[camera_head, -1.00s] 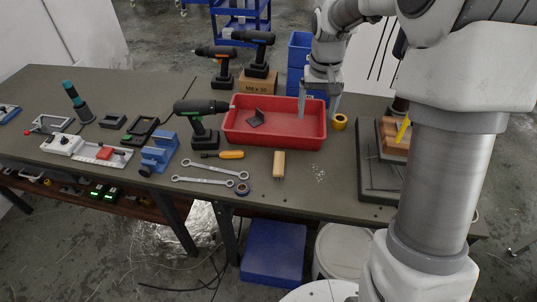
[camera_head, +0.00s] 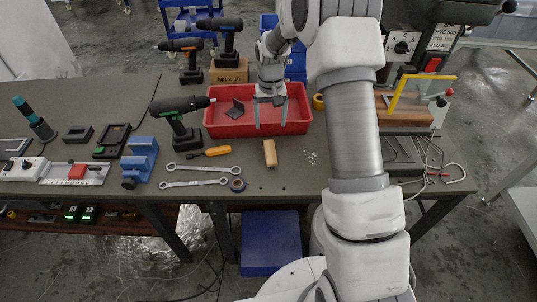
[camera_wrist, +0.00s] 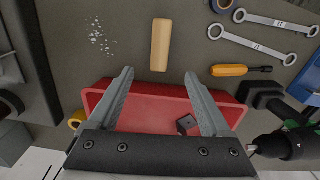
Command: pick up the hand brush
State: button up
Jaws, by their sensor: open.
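The hand brush, seen as a pale wooden block (camera_head: 270,153), lies on the grey-green bench (camera_head: 320,185) just in front of the red tray. Its bristles cannot be made out. My gripper (camera_head: 270,125) is open and empty, with its fingers pointing down over the red tray, behind the brush in the head view. In the wrist view, the brush (camera_wrist: 160,45) lies upright in the picture, beyond and roughly centred between the two spread fingertips (camera_wrist: 158,73). The fingers do not touch it.
The red tray (camera_head: 226,129) holds a small dark bracket (camera_head: 235,109). An orange screwdriver (camera_head: 217,151), two wrenches (camera_head: 195,183) and a cordless drill (camera_head: 178,115) lie left of the brush. White scraps (camera_head: 310,156) and a yellow tape roll (camera_head: 318,102) are to the right.

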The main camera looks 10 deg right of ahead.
send_over(270, 151)
jog(key=f, duration=0.9)
jog(key=shift+w, duration=0.2)
jog(key=shift+s+f+p, duration=0.2)
jog(key=shift+f+p, duration=0.2)
jog(key=shift+f, duration=2.25)
grip_shut()
